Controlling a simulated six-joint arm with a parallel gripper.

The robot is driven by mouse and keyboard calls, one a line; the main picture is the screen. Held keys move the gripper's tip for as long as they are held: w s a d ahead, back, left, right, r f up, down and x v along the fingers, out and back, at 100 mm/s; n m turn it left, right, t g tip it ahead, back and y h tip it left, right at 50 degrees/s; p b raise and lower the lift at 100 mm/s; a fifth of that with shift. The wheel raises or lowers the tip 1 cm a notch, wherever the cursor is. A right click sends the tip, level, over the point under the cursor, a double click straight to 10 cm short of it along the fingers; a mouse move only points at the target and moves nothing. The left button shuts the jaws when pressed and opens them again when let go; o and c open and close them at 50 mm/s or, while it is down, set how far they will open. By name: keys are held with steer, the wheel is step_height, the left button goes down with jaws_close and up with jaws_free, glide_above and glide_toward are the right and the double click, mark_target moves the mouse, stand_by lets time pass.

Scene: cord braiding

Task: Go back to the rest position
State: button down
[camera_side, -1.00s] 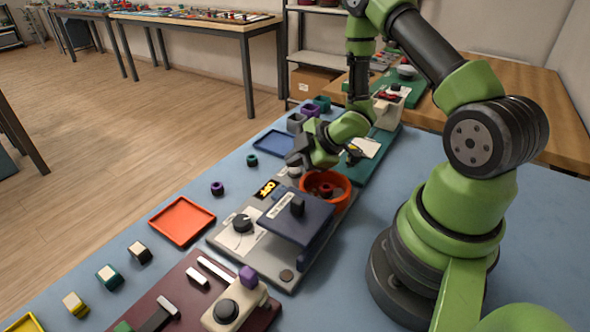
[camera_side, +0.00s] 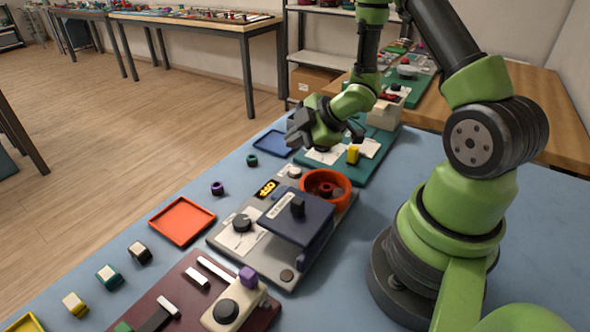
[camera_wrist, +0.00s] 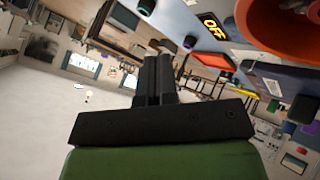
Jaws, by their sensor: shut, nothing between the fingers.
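My gripper (camera_side: 296,132) is in the air above the far end of the machine with the orange bowl, pointing left in the side view. Its dark fingers are together with nothing held. In the wrist view my gripper (camera_wrist: 158,62) shows its two fingers side by side, closed. The orange bowl (camera_side: 326,188) sits below it on the grey machine, apart from the gripper. The bowl also fills the top right of the wrist view (camera_wrist: 275,30).
The grey machine (camera_side: 228,240) has a dark blue cover (camera_side: 296,222) and an OFF display (camera_side: 267,188). A teal board (camera_side: 370,170) with a yellow block (camera_side: 352,154) lies behind. An orange tray (camera_side: 182,221) and a blue tray (camera_side: 272,144) lie left. Blue table on the right is clear.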

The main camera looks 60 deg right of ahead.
stand_by(0.3)
steer(key=s+a+r+m+g+h, duration=0.15)
steer(key=r+m, duration=0.25)
steer(key=r, duration=0.4)
steer(key=s+a+r+m+h, duration=0.1)
steer(key=s+r+m+h, duration=0.15)
steer(key=r+m, duration=0.4)
steer(key=s+a+r+m+y, duration=0.4)
steer(key=s+a+r, duration=0.3)
steer(key=s+a, duration=0.3)
steer(key=shift+s+a+r+m, duration=0.2)
steer(key=shift+s+r+m, duration=0.25)
steer(key=shift+s, duration=0.7)
